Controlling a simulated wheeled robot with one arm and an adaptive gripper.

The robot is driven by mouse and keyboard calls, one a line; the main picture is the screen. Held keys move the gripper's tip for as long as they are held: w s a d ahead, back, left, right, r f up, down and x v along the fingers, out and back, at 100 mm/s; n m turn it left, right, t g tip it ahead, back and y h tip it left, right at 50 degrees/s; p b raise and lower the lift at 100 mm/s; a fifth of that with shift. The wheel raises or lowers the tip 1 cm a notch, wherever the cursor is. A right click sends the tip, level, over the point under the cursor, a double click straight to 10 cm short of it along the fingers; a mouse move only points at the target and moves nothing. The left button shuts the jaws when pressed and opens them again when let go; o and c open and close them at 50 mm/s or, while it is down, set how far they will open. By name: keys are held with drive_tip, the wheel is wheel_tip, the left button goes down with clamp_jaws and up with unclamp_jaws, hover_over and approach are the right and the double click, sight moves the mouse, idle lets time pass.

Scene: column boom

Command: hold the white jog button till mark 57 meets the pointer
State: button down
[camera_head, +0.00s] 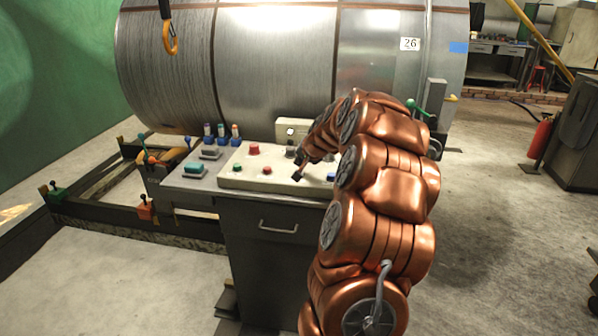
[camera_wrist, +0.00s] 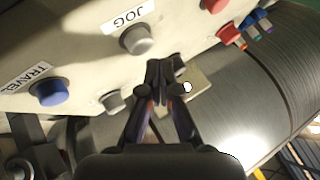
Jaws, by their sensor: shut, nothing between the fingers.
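The jog button (camera_wrist: 136,40) is a pale grey-white round cap beside the JOG label (camera_wrist: 128,14) in the wrist view. My gripper (camera_wrist: 160,68) is shut and empty, its fingertips beside the button in that view; I cannot tell their height above the panel. In the head view my gripper (camera_head: 298,176) is over the front of the cream control panel (camera_head: 232,179), and I cannot make out the jog button there. The big metal drum (camera_head: 275,70) carries a plate reading 26 (camera_head: 410,44). Mark 57 is not seen, and I cannot identify the pointer.
A blue TRAVEL button (camera_wrist: 48,92) and a grey knob (camera_wrist: 112,100) are near my fingers. Red buttons (camera_head: 254,149) (camera_head: 266,170) and a green button (camera_head: 237,168) are on the panel. A yellow hook (camera_head: 171,38) hangs at upper left. Open floor lies at right.

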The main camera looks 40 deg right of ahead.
drive_tip(key=shift+f, duration=0.1)
idle(0.5)
drive_tip(key=shift+f+b, duration=0.3)
drive_tip(key=shift+f, duration=0.05)
drive_tip(key=shift+f+b, duration=0.3)
drive_tip(key=shift+f, duration=0.2)
idle(6.5)
